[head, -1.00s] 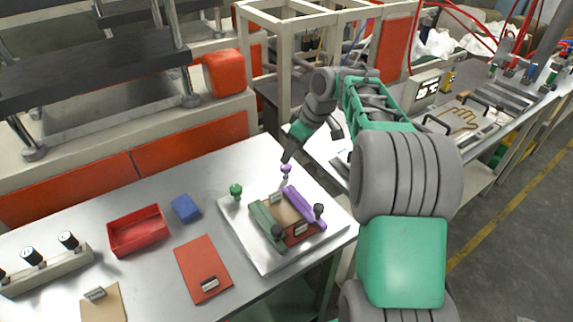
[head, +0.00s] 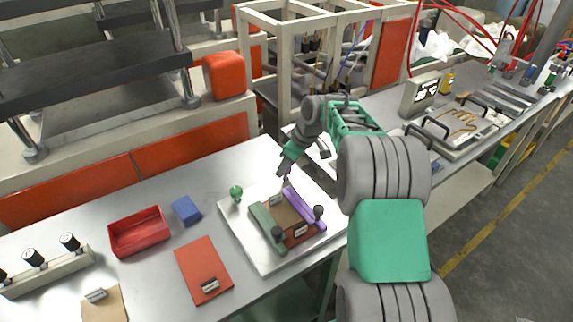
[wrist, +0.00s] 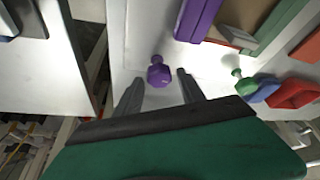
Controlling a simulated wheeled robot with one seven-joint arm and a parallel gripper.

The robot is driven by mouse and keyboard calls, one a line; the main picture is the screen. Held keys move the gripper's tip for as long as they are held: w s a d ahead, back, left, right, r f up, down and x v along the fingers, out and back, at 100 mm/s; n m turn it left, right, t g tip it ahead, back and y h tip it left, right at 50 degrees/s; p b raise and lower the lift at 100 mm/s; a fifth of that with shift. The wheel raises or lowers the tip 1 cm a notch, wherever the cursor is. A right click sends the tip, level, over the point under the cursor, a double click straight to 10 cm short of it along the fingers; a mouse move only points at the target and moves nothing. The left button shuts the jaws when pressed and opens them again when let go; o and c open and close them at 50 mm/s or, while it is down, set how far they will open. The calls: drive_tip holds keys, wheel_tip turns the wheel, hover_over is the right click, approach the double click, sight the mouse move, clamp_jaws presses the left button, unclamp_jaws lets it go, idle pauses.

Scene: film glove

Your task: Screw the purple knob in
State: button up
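The purple knob (wrist: 158,75) stands on the white base plate (wrist: 145,40), near its edge. In the wrist view it lies between the fingertips of my gripper (wrist: 158,79), with a visible gap on each side. My gripper is open. In the head view my gripper (head: 283,171) points down at the plate's far corner and mostly hides the knob. The purple bar (head: 301,207) of the fixture is just in front of it; it also shows in the wrist view (wrist: 197,18). The knob's lower end is not clear.
A green knob (head: 236,193) stands on the plate to the left. The green bar (head: 266,228) and dark knobs (head: 319,211) sit on the fixture. A red tray (head: 139,232), blue block (head: 186,210) and orange sheet (head: 204,270) lie left on the table.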

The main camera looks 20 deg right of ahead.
clamp_jaws()
drive_tip(key=shift+m+b, duration=0.35)
drive_tip(key=shift+m, duration=0.05)
drive_tip(key=m+t+h+b, duration=0.1)
drive_tip(key=m+b, duration=0.1)
drive_tip(key=m, duration=0.1)
drive_tip(key=shift+a+f, duration=0.1)
drive_tip(key=shift+f, duration=0.05)
drive_tip(key=m+h+b, duration=0.2)
drive_tip(key=m, duration=0.3)
drive_tip(key=shift+a, duration=0.1)
drive_tip(key=m+h, duration=0.1)
drive_tip(key=m, duration=0.1)
drive_tip(key=m+h, duration=0.1)
drive_tip(key=m, duration=0.1)
drive_tip(key=shift+r+m, duration=0.2)
drive_tip(key=shift+m, duration=0.1)
drive_tip(key=m+g+h, duration=0.1)
drive_tip(key=m, duration=0.3)
drive_tip(key=shift+m, duration=0.3)
drive_tip(key=shift+h+p, duration=0.3)
